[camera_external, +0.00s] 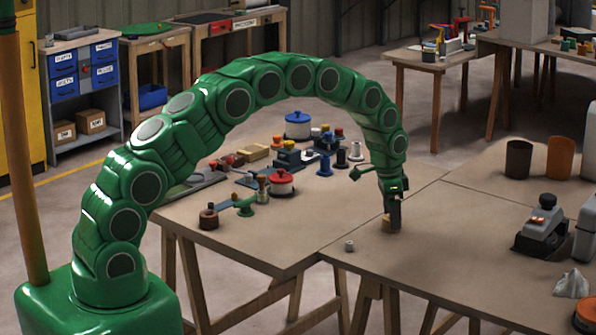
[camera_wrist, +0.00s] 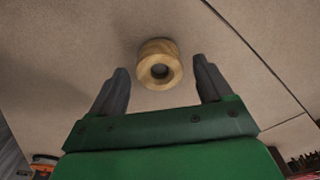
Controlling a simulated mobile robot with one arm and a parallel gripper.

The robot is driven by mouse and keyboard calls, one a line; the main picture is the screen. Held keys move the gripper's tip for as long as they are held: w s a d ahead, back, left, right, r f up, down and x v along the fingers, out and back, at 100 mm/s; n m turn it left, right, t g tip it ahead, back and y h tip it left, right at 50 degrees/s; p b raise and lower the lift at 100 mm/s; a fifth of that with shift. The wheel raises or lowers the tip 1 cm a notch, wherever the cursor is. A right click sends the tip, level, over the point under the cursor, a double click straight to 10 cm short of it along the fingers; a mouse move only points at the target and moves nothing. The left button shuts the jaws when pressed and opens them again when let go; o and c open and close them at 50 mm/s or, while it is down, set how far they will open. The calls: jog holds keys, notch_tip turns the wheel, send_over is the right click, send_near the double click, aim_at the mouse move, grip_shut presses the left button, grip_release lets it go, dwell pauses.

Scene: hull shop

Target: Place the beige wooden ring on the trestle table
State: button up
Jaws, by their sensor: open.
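The beige wooden ring (camera_wrist: 160,48) rests on the table top in the wrist view, its hole facing the camera. In the external view the ring (camera_external: 386,224) shows partly behind my gripper (camera_external: 394,218). In the wrist view my gripper (camera_wrist: 160,74) is open, with one dark finger on each side and the ring centred in the gap, near the fingertips. I see clear gaps between the fingers and the ring. The trestle table (camera_external: 330,225) has a brown top in joined sections on wooden legs; the ring is close to a seam.
A small grey cylinder (camera_external: 349,246) stands left of my gripper. A red-lidded pot (camera_external: 281,182), a blue pot (camera_external: 298,125) and several small parts crowd the left section. A dark cup (camera_external: 518,158), an orange cup (camera_external: 560,158) and a grey device (camera_external: 541,236) stand at the right.

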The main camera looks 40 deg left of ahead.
aim_at(386, 218)
notch_tip(386, 218, up, 11)
jog(key=s+a, duration=0.1)
jog(key=s+a+r+n, duration=0.2)
jog(key=s+a+r, duration=0.3)
jog(key=s+r, duration=0.4)
jog(key=s+a+r+n+g, duration=0.1)
jog(key=s+a+r, duration=0.2)
jog(key=s, duration=0.6)
jog(key=s+a+r+n, duration=0.1)
jog(key=s+a+r, duration=0.2)
jog(key=s, duration=0.5)
jog(key=s+a+n+g, duration=0.1)
jog(key=s+a+n, duration=0.1)
jog(key=s, duration=1.4)
jog(key=s+a+n+y, duration=0.1)
jog(key=s+a+n, duration=0.2)
jog(key=s, duration=1.3)
jog(key=shift+s+a+r+g, duration=0.2)
jog(key=shift+r+g, duration=0.1)
jog(key=shift+g, duration=0.1)
